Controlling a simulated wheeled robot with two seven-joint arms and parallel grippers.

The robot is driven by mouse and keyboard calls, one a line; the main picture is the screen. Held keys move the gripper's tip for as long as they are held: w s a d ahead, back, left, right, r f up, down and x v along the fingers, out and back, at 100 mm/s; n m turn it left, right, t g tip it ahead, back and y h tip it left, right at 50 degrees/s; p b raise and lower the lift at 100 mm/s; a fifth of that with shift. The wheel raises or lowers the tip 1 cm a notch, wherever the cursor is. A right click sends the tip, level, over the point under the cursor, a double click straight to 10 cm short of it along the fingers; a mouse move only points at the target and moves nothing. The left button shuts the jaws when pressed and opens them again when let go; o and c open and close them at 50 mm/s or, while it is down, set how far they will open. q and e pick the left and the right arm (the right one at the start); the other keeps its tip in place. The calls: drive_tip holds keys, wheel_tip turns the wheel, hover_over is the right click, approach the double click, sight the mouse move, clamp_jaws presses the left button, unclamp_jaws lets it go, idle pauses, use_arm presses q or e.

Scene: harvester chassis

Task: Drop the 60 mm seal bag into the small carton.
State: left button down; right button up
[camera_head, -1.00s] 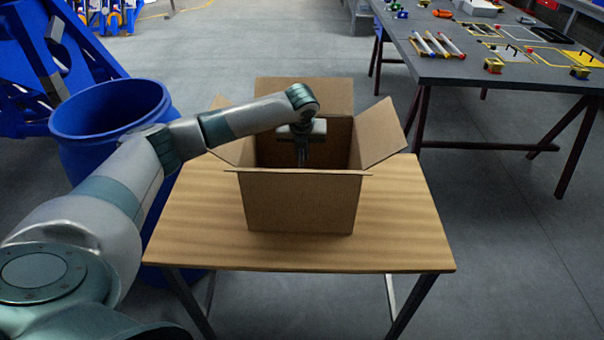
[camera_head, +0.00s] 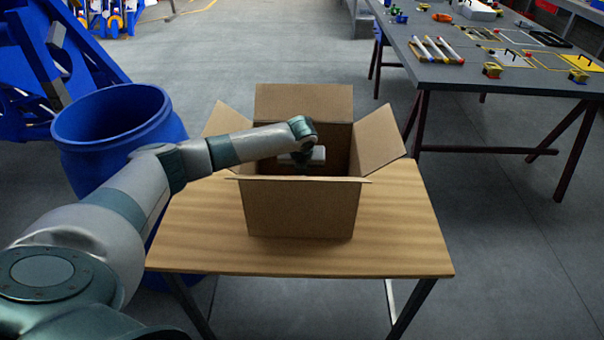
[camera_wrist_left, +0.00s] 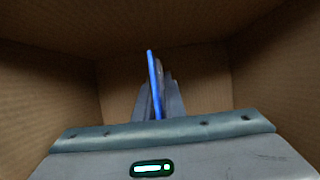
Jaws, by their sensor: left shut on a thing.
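The small carton (camera_head: 300,208) stands open on the wooden table, its flaps spread outward. My left gripper reaches down into it, and its fingers are hidden behind the front wall in the head view. In the left wrist view the gripper (camera_wrist_left: 157,98) is shut on a thin blue item (camera_wrist_left: 154,82), seen edge-on, which I take to be the seal bag. Brown cardboard walls surround the gripper there. The bag's size marking cannot be read. My right gripper is not in view.
The carton's left and right flaps (camera_head: 379,134) tilt outward near my left arm. A blue barrel (camera_head: 110,150) stands left of the wooden table (camera_head: 405,235). A grey workbench (camera_head: 470,75) with several tools and parts is at the back right. The table's right side is clear.

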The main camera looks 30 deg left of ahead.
use_arm(q)
drive_tip(key=shift+f, duration=0.6)
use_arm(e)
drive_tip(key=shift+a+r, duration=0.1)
use_arm(q)
drive_tip(key=c, duration=1.8)
unclamp_jaws()
drive_tip(key=shift+c, duration=0.2)
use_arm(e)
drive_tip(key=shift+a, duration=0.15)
use_arm(q)
drive_tip(key=shift+r, duration=0.15)
